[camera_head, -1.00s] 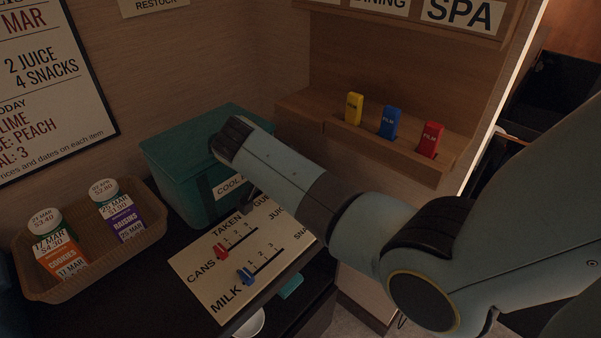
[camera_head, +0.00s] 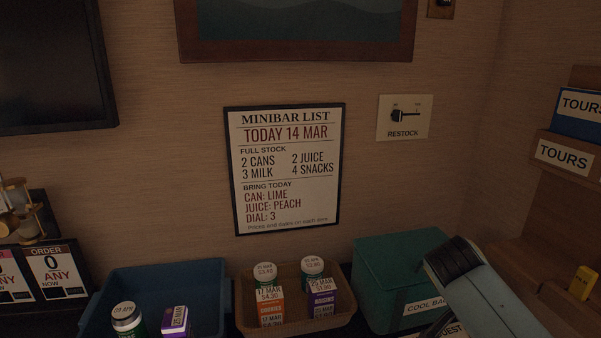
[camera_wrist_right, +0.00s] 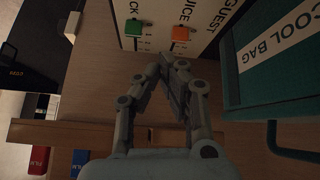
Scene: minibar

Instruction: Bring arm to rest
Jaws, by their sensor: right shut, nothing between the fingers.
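My right arm (camera_head: 485,295) enters the head view at the lower right, in front of the teal cool bag box. Its gripper does not show in that view. In the right wrist view my right gripper (camera_wrist_right: 167,62) is shut and empty, with its fingers in front of a pale panel and a wooden surface. The panel carries a green slider (camera_wrist_right: 133,28) and an orange slider (camera_wrist_right: 180,34), both beyond the fingertips. My left arm and gripper are in neither current view.
The teal cool bag box (camera_head: 395,252) stands close to my right arm. Beside it are a woven basket (camera_head: 239,312) of cans and cartons and a blue bin (camera_head: 160,275). Wooden shelves (camera_head: 570,215) stand at the right. The minibar list (camera_head: 291,168) hangs on the wall.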

